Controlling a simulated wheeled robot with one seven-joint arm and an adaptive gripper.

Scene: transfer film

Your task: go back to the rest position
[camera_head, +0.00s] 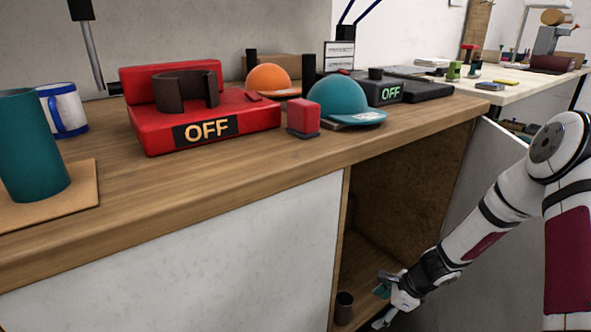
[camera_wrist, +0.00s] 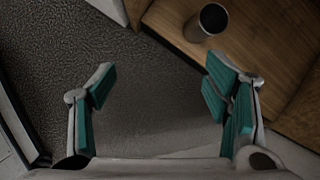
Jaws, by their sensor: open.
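My gripper (camera_head: 384,302) is low in front of the open cabinet below the counter. In the wrist view my gripper (camera_wrist: 158,90) is open, with its two teal-padded fingers wide apart and nothing between them. A dark cylindrical cup (camera_head: 344,308) stands upright on the cabinet floor near its front edge. In the wrist view the cup (camera_wrist: 206,22) is beyond the right finger, apart from it.
The open cabinet door (camera_head: 478,200) is close behind my arm. The wooden counter (camera_head: 150,190) above carries a red OFF device (camera_head: 255,118), a teal cap (camera_head: 340,98), an orange cap (camera_head: 268,79), a red block (camera_head: 303,116) and a teal cylinder (camera_head: 32,150).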

